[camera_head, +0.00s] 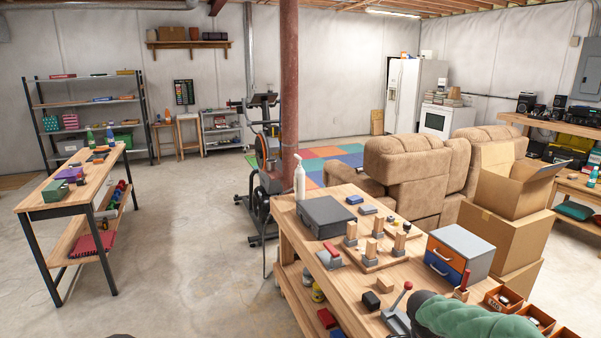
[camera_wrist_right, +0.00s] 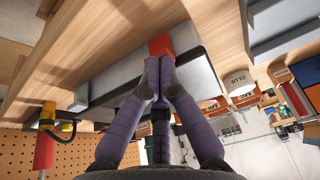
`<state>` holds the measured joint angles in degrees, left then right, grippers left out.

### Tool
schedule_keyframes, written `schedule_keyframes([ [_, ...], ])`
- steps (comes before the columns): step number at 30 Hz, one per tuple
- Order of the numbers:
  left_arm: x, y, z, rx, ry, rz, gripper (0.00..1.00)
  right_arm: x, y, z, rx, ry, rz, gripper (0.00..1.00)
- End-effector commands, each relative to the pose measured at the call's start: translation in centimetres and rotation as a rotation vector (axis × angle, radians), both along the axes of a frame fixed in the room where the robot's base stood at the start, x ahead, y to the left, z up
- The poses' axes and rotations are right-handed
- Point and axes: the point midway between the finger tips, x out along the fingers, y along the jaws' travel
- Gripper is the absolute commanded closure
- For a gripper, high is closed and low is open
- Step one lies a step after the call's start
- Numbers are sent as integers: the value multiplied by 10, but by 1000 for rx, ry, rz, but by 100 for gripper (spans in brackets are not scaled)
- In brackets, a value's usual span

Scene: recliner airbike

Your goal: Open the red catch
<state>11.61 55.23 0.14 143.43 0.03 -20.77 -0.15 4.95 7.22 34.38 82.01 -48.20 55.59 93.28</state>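In the right wrist view, my right gripper (camera_wrist_right: 160,62) has purple fingers drawn together at the tips. A red block-like piece (camera_wrist_right: 161,44), probably the red catch, shows directly beyond the tips, by a grey bar among wooden surfaces. Whether the fingers touch it or only overlap it in view, I cannot tell. In the head view, a red piece on a grey base (camera_head: 332,249) sits on the workbench (camera_head: 300,238) at the case's front corner. A red-topped piece (camera_head: 465,280) stands by the drawer unit. My left gripper does not show.
A grey case (camera_head: 325,216), wooden posts (camera_head: 371,248), a red-knobbed lever (camera_head: 397,300) and a blue-and-orange drawer unit (camera_head: 458,255) crowd the workbench. My green arm covers its near right part. Open floor (camera_head: 190,260) lies left of the bench.

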Motion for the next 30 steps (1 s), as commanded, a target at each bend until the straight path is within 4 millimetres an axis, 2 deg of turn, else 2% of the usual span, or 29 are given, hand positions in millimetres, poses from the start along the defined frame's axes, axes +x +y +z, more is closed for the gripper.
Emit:
schedule_keyframes([
  [30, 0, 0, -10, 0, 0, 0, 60, -21, 62, 17, 0, 3, 2, 100],
])
